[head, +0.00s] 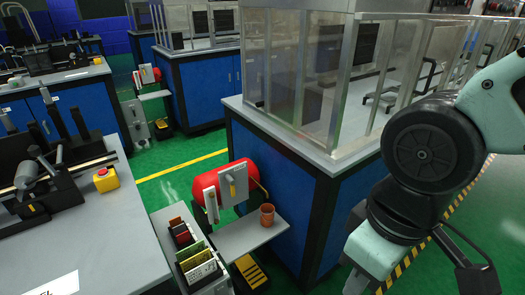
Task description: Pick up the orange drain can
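The orange drain can (267,214) is a small open-topped orange-brown cup. It stands upright on a small grey shelf (238,238) at the corner of a blue cabinet, in the lower middle of the head view. My arm fills the right side of the view, to the right of the can and apart from it. I cannot make out my gripper's fingers in this view. Nothing holds the can.
A red tank (238,178) with a grey panel is behind the can's shelf. A bin with several upright cards (195,256) is left of the shelf. A blue cabinet (275,185) with a clear enclosure stands right of the can. Green floor (180,190) shows between the benches.

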